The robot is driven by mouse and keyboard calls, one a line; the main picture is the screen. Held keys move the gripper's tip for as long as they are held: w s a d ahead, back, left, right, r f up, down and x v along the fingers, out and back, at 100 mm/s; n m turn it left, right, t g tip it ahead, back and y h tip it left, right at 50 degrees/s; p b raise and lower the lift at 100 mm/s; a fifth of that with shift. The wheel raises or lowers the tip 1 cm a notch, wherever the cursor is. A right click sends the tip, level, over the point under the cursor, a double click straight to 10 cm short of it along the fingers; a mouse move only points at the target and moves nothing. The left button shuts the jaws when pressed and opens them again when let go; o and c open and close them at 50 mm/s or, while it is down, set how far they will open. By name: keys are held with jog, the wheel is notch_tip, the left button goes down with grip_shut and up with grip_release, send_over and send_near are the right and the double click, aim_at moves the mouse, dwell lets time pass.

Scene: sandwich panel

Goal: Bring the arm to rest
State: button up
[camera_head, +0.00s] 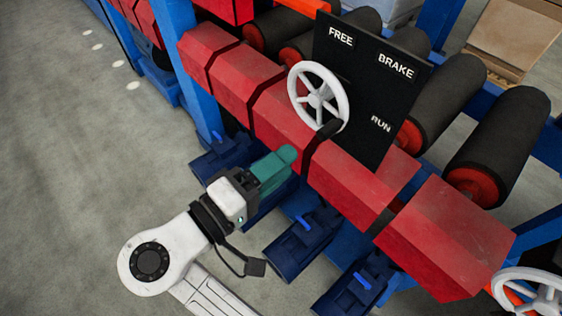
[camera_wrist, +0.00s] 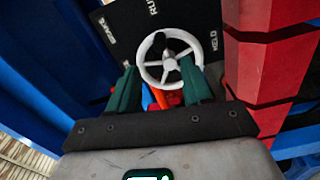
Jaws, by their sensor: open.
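My gripper (camera_head: 290,154) has teal fingers and is in front of the red beam in the head view, just below and left of the white handwheel (camera_head: 318,96). In the wrist view my gripper (camera_wrist: 157,88) shows its two teal fingers apart, with nothing held between them. The handwheel (camera_wrist: 169,58) appears beyond the fingertips there, with a dark knob on its rim. The wheel stands before a black panel (camera_head: 363,80) lettered FREE, BRAKE and RUN. Contact between fingers and wheel or beam cannot be judged.
The red beam (camera_head: 345,185) runs diagonally beside my arm. Dark rollers (camera_head: 497,140) lie behind it, and blue motor-like units (camera_head: 300,243) sit below. A second white handwheel (camera_head: 530,296) is at lower right. Grey floor (camera_head: 70,170) is open at left.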

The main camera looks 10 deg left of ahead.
dwell(0.3)
jog(key=d+f+m+g+y, duration=0.2)
jog(key=d+f+g, duration=0.2)
jog(key=d+f, duration=0.6)
jog(key=d+f+m+g+y, duration=0.1)
jog(key=d+f+g, duration=0.5)
jog(key=d, duration=0.6)
jog(key=s+d+f+m+g+y, duration=0.1)
jog(key=s+d+f+m+y, duration=0.2)
jog(key=s, duration=0.6)
jog(key=s+d+f+m+g+y, duration=0.2)
jog(key=s+d+f+m+y, duration=0.1)
jog(key=s+d+f, duration=0.4)
jog(key=s+y, duration=0.1)
jog(key=s, duration=0.1)
jog(key=shift+s+d+f+y, duration=0.35)
jog(key=shift+s+f+y, duration=0.05)
